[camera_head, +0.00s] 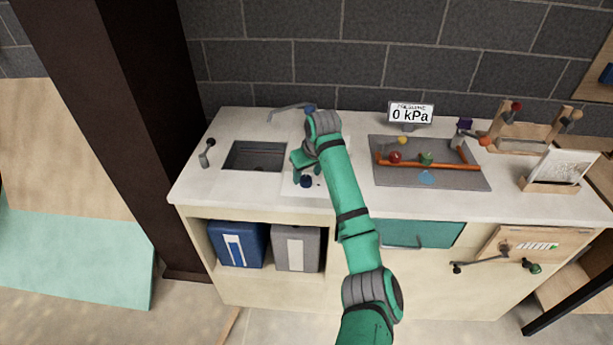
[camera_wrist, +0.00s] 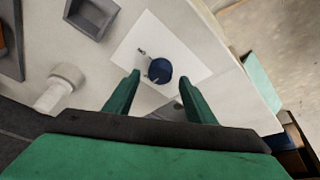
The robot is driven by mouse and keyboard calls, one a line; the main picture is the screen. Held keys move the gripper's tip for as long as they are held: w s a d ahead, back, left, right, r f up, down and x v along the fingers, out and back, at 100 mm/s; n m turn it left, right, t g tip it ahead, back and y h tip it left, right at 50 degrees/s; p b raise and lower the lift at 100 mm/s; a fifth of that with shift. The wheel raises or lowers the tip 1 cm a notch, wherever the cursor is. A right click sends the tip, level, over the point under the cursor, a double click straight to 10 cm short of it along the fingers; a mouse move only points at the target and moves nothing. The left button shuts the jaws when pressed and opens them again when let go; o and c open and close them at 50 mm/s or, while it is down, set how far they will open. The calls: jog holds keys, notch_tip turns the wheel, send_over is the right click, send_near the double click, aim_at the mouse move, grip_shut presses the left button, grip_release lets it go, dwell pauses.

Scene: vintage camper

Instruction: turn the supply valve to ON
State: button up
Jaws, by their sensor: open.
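My gripper (camera_head: 303,167) is open and empty over a white sheet on the counter, left of the pipe board. In the wrist view my gripper's two fingers (camera_wrist: 159,78) stand apart, with a dark blue round object (camera_wrist: 160,66) between and beyond them. This object also shows in the head view (camera_head: 306,182). Right of my arm, an orange pipe (camera_head: 440,165) lies on a grey board (camera_head: 390,180) with a red round part (camera_head: 395,156), a green one (camera_head: 426,158) and a yellow one (camera_head: 402,140). I cannot tell which part is the supply valve. The display (camera_head: 411,113) reads 0 kPa.
A sink (camera_head: 254,157) lies left of my gripper. A wooden rack (camera_head: 525,138) and a card holder (camera_head: 555,168) stand at the right. Below the counter are two bins, blue (camera_head: 240,244) and grey (camera_head: 296,248), and a teal drawer front (camera_head: 420,234). A brick wall stands behind.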

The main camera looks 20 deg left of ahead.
jog(key=shift+x, duration=1)
jog(key=c, duration=1)
jog(key=shift+c, duration=0.2)
